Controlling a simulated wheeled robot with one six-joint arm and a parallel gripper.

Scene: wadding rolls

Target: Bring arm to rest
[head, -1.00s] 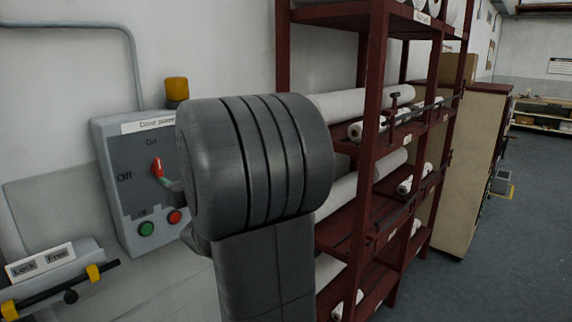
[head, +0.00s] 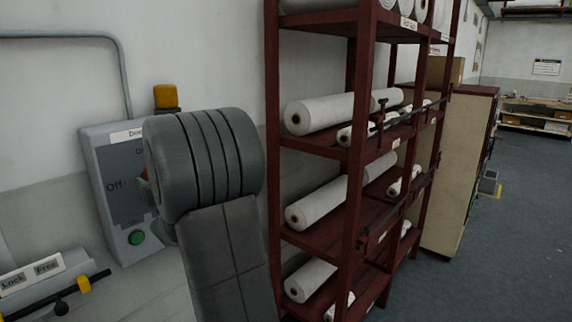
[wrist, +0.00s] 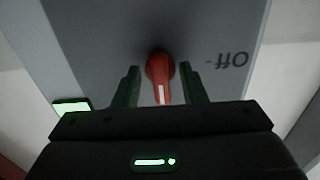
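My gripper (wrist: 160,88) shows in the wrist view with its two dark fingers apart, one on each side of a red rotary switch handle (wrist: 159,72). Narrow gaps seem to show between the fingers and the handle, so it looks open. The handle is on the grey door power box (head: 100,160), which has an "Off" mark. In the head view my arm covers most of the handle and hides my gripper. A green button (head: 136,237) shows low on the box.
A dark red shelf rack (head: 357,130) with white wadding rolls (head: 318,114) stands close right of my arm. A Lock/Free panel (head: 32,275) with a black bar is at lower left. A tan cabinet (head: 458,170) stands beyond the rack.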

